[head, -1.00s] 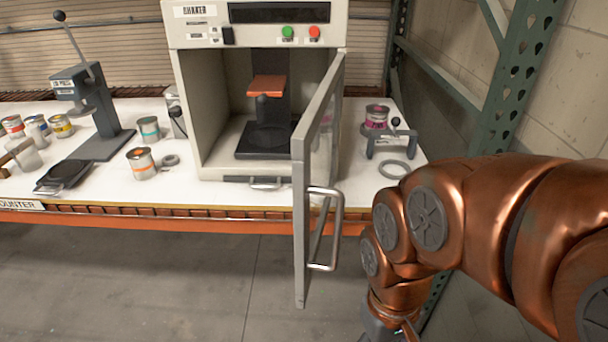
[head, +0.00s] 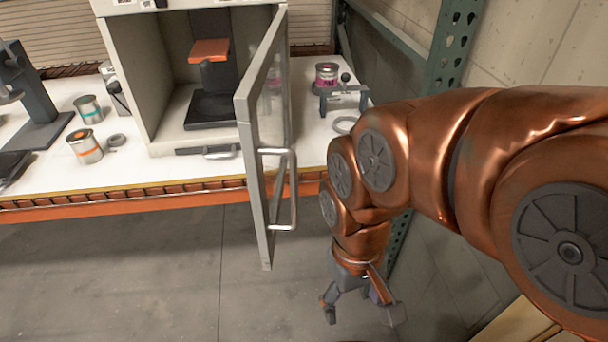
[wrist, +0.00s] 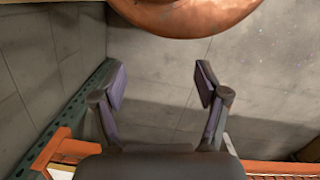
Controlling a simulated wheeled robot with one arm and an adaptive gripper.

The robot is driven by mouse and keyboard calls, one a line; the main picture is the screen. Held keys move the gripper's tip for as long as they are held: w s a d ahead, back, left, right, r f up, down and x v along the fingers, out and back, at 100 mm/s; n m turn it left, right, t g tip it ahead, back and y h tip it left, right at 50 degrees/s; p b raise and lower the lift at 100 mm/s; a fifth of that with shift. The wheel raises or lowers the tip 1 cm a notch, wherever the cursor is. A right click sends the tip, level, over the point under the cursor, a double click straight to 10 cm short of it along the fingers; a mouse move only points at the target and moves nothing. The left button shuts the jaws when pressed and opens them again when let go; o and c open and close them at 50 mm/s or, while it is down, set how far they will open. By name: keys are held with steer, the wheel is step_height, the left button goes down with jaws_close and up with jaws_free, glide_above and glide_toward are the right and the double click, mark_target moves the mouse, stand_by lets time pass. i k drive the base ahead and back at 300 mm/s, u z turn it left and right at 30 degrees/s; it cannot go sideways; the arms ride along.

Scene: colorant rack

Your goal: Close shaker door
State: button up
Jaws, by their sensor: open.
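The shaker (head: 120,60) is a pale grey cabinet on the counter at the upper left of the head view. Its door (head: 256,120) is hinged on the right side and stands wide open, swung out past the counter's front edge. A metal bar handle (head: 293,190) sits on the door's right-hand face. Inside the shaker are an orange plate and a black base. My gripper (head: 358,318) hangs low to the right of the door, apart from the handle. Its two fingers (wrist: 160,88) are spread and empty in the wrist view, where no door shows.
On the white counter (head: 120,173) are an orange-label can (head: 85,147), a teal-label can (head: 89,110) and a pink-label can (head: 326,76) beside a small clamp stand (head: 343,98). A green rack post (head: 446,60) and a wall bound the right. The floor (head: 150,270) before the counter is clear.

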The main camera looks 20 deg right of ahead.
mark_target(276, 152)
steer(key=z, duration=1.1)
steer(key=k, duration=1.2)
steer(key=u, duration=1.4)
